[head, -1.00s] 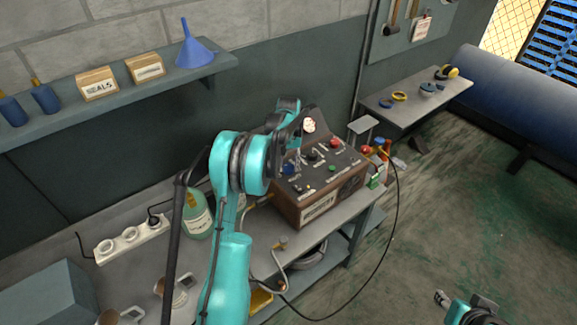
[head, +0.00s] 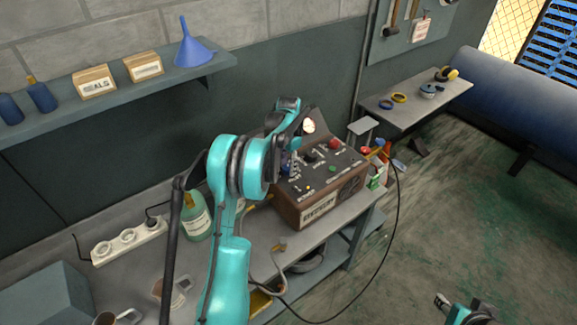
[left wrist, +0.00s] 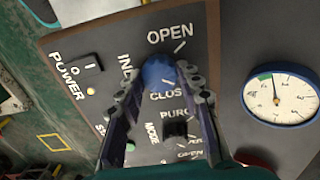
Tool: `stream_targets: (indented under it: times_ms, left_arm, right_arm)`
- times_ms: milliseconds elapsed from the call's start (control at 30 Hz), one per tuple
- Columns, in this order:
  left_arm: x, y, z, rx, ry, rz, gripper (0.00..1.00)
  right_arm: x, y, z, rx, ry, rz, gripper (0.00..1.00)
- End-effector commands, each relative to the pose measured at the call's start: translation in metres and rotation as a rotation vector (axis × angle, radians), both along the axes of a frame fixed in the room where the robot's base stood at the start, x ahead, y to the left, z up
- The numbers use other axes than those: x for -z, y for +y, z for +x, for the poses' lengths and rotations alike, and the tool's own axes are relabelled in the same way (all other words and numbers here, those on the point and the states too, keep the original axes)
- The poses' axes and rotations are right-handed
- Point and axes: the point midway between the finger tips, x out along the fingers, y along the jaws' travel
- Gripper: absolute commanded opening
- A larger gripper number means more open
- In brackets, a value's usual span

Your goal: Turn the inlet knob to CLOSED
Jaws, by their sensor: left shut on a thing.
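The machine's brown control box (head: 318,205) stands on the workbench. In the left wrist view its dark panel (left wrist: 108,48) carries the blue inlet knob (left wrist: 158,71), between the OPEN label above and the CLOSED label below. My left gripper (left wrist: 166,84) is shut on the blue inlet knob, with a finger on each side. The fingers partly cover the INLET and CLOSED labels, and I cannot tell where the knob points. In the head view the left gripper (head: 291,147) is over the panel's left side. My right gripper (head: 461,305) is at the lower right edge, away from the box.
A round gauge (left wrist: 283,96) stands beside the panel. The POWER switch (left wrist: 86,66) and MODE knob (left wrist: 175,130) are near the inlet knob. A green bottle (head: 195,217) and a power strip (head: 128,241) are on the bench left of my arm. A black hose hangs at right.

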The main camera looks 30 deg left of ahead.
Motion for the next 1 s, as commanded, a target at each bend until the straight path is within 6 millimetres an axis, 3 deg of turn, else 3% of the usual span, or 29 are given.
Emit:
stream_targets:
  times_ms: [400, 967, 1000]
  left_arm:
    - [-0.0001, -0.0002, -0.0002, 0.185, 0.0, 0.0, 0.06]
    - [-0.0002, -0.0001, -0.0002, 0.21, 0.0, 0.0, 0.06]
    - [-0.0001, -0.0001, -0.0002, 0.21, 0.0, 0.0, 0.46]
  right_arm:
    - [0.0021, 0.0, 0.0, 0.0, 0.0, 0.0, 0.4]
    - [0.0022, 0.0, 0.0, 0.0, 0.0, 0.0, 0.4]
    - [0.0022, 0.0, 0.0, 0.0, 0.0, 0.0, 0.4]
